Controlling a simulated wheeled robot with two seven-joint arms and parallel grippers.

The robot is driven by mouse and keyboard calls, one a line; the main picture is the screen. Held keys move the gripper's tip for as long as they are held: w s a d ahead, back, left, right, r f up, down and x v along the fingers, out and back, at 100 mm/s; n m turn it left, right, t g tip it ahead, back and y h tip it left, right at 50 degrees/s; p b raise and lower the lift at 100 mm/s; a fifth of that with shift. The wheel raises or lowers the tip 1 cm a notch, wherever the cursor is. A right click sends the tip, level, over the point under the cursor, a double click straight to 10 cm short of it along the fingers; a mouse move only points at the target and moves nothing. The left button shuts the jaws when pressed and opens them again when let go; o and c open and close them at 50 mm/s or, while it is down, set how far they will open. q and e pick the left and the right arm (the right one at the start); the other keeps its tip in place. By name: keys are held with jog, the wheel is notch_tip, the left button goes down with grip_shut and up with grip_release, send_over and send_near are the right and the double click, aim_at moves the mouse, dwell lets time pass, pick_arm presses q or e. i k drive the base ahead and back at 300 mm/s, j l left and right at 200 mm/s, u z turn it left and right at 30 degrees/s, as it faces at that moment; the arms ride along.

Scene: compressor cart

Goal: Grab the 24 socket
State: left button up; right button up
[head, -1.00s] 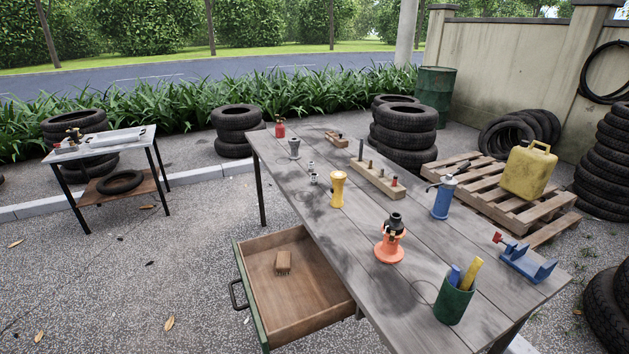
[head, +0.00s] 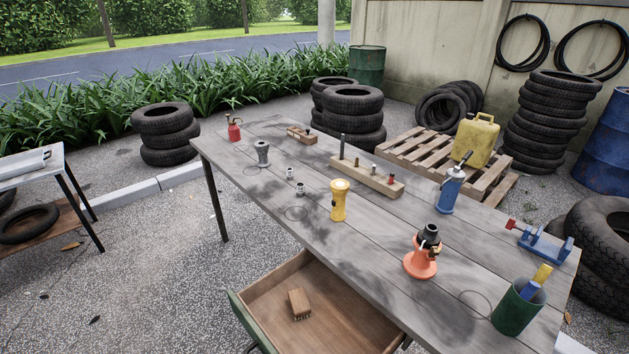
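Two small silvery pieces that look like sockets, a farther one (head: 290,173) and a nearer one (head: 300,189), stand on the grey wooden table (head: 270,225) left of the yellow flashlight-shaped thing. A wooden rail (head: 367,179) with upright pegs and small pieces on it lies behind them. A smaller wooden block (head: 301,136) with dark pieces is farther back. Size markings are too small to read, so I cannot tell which piece is the 24 socket. Neither of my grippers is in view.
On the table are a red oil can (head: 234,131), a grey flared piece (head: 263,154), a yellow flashlight-shaped thing (head: 339,203), an orange-based stand (head: 421,261), a blue pump bottle (head: 450,192), a green cup (head: 515,310) and a blue vise (head: 543,246). An open drawer (head: 345,329) juts out in front.

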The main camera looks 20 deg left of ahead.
aim_at(300, 186)
jog(key=i+j+z, duration=0.25)
jog(key=j+z, duration=0.25)
jog(key=j, duration=0.5)
jog(key=i+j+z, duration=0.1)
jog(key=j+z, duration=0.4)
jog(key=j, duration=0.55)
jog(key=k+j+z, duration=0.1)
jog(key=j+z, duration=0.4)
jog(key=j, duration=0.55)
jog(key=j+z, duration=0.25)
jog(key=j, duration=0.25)
jog(key=j+z, duration=0.2)
jog(key=j, duration=0.3)
jog(key=k+j+z, duration=0.25)
jog(key=j, duration=0.2)
jog(key=i+j, duration=0.05)
jog(key=i, duration=0.05)
